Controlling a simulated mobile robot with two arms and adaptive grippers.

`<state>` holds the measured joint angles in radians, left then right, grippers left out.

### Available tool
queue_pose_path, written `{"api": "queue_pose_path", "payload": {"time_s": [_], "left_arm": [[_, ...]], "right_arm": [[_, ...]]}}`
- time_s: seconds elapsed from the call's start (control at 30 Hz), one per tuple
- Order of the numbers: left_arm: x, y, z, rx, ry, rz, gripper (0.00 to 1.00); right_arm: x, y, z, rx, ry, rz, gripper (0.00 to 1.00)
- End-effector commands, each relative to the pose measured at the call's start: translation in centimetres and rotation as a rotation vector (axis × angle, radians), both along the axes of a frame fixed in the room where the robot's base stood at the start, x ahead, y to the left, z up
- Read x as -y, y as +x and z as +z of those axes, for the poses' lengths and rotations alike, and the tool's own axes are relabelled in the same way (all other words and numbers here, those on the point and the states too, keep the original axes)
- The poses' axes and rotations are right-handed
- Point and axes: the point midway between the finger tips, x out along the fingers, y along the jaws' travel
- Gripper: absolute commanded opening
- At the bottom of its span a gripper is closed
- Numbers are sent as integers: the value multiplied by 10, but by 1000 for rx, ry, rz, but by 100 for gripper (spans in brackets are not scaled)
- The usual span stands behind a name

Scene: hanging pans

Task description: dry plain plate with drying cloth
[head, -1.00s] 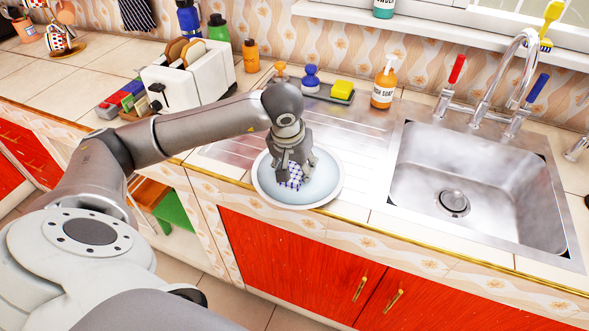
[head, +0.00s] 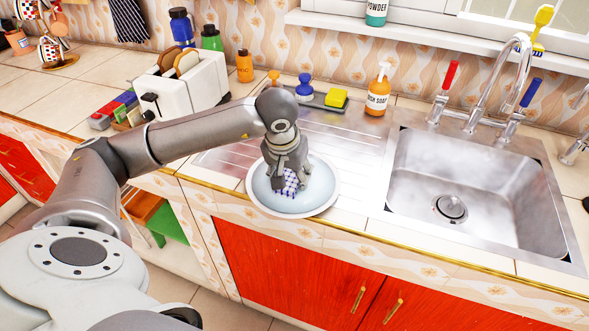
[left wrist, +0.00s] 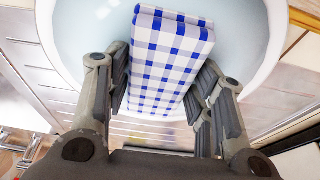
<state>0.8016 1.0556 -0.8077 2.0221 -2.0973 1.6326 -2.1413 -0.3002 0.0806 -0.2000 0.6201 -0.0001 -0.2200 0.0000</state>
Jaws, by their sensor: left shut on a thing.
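A plain pale plate (head: 318,190) lies on the draining board at the front edge of the counter. A blue and white checked drying cloth (head: 291,180) is on the plate's surface. My left gripper (head: 288,172) is over the plate, pointing down, shut on the cloth. In the left wrist view, the folded cloth (left wrist: 168,60) sits between the fingers of the gripper (left wrist: 160,95), against the plate (left wrist: 95,25). My right gripper is not in view.
A metal sink (head: 470,190) with a tap (head: 490,85) is to the right. A soap bottle (head: 378,90), a yellow sponge (head: 336,97) and a blue-topped bottle (head: 304,87) stand behind the plate. A white toaster (head: 180,88) is at the left back.

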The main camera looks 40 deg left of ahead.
Motion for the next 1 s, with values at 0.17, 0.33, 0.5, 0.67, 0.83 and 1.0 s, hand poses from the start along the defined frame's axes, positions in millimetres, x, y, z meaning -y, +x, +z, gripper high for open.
{"api": "queue_pose_path", "payload": {"time_s": [0.17, 0.33, 0.5, 0.67, 0.83, 1.0], "left_arm": [[3, -12, 0, 0, 0, -1, 30], [3, -12, 0, -1, 0, 1, 30], [0, 2, 0, 1, -1, 3, 30], [-4, 16, 1, 1, 0, 2, 30], [-7, 30, 1, 1, 0, 2, 30], [-8, 34, 1, 0, 0, 1, 30]], "right_arm": [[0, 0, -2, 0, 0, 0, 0], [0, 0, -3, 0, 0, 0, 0], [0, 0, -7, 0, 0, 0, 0], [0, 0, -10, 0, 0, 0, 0], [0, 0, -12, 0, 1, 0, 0], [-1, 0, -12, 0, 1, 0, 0]]}}
